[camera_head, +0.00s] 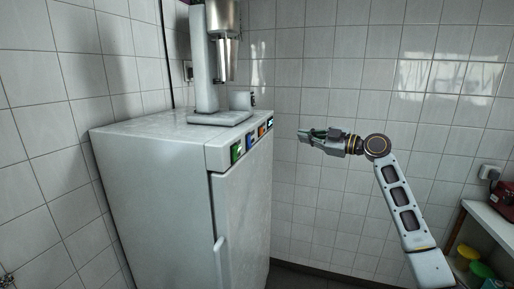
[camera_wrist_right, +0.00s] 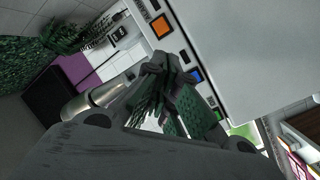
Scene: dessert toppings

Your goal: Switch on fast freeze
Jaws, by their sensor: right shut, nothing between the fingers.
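A grey-white freezer (camera_head: 160,185) stands against the tiled wall in the head view. Along its top front edge runs a control strip with a green button (camera_head: 236,151), a blue button (camera_head: 249,142), an orange button (camera_head: 261,131) and a small display (camera_head: 270,122).
A mixer with a metal cup (camera_head: 226,60) stands on the freezer top. At the lower right, a shelf (camera_head: 490,222) holds a red appliance (camera_head: 502,198), with yellow and green tubs (camera_head: 481,272) below.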

